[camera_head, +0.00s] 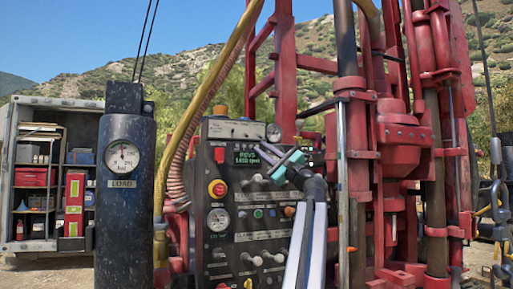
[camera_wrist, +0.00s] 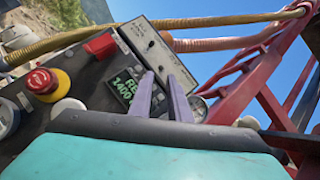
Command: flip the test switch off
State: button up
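A pale grey box (camera_head: 235,129) with small fittings on its face sits at the top of the dark control panel (camera_head: 213,250). The grey box shows larger in the wrist view (camera_wrist: 169,62), with small dark marks and a small knob or toggle on its face. I cannot tell for sure which fitting is the test switch or how it is set. My gripper (camera_head: 267,155) is in front of the panel's upper right, below and right of the grey box. In the wrist view my gripper (camera_wrist: 160,78) has two fingers apart with nothing between them, pointing toward the box.
A green-lettered display (camera_head: 243,156), a red block (camera_head: 219,155) and a red emergency button (camera_head: 217,188) lie left of my gripper. A yellow hose (camera_head: 205,90) arches beside the box. Red rig pipes (camera_head: 398,130) stand to the right. A dark load-gauge post (camera_head: 124,200) stands left.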

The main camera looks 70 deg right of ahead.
jog(key=shift+b+v, duration=0.35)
jog(key=shift+v, duration=2.3)
